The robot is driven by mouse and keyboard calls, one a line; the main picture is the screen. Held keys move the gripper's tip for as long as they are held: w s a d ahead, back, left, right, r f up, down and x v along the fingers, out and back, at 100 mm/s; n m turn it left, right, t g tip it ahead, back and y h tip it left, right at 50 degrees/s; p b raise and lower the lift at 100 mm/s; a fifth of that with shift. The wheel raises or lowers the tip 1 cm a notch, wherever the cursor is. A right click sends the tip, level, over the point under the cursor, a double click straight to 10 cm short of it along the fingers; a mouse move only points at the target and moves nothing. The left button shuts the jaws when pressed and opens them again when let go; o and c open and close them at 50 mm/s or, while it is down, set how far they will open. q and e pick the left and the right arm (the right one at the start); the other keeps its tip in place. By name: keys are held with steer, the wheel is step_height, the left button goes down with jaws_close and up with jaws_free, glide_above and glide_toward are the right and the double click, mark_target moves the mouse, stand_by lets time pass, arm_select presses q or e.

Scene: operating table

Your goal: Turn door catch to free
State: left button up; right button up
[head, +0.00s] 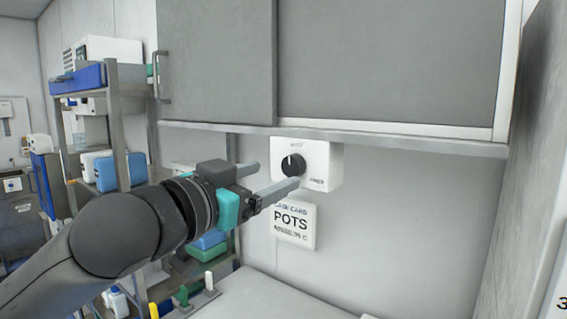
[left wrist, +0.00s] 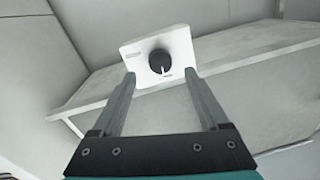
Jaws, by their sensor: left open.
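The door catch is a white box (head: 322,164) with a round black knob (head: 293,165), mounted on the wall under the grey cabinet. The knob has a white pointer mark and small printed labels near it. In the left wrist view the white box (left wrist: 183,54) and the knob (left wrist: 160,62) lie ahead of my gripper, the knob between the lines of the two fingers. My left gripper (head: 272,178) is open and empty, its fingers pointing at the knob. The fingers appear short of the knob; exact distance cannot be told. My right gripper is not in view.
The grey sliding cabinet doors (head: 390,62) sit above the catch, with a metal ledge (head: 400,142) below them. A sign reading POTS (head: 294,225) hangs under the catch. A shelf rack (head: 118,120) with blue boxes stands at left. The wall right of the catch is clear.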

mark_target(289, 168)
arm_select(q)
steer(key=shift+p+x, duration=0.3)
steer(key=shift+x, duration=2.2)
jaws_close()
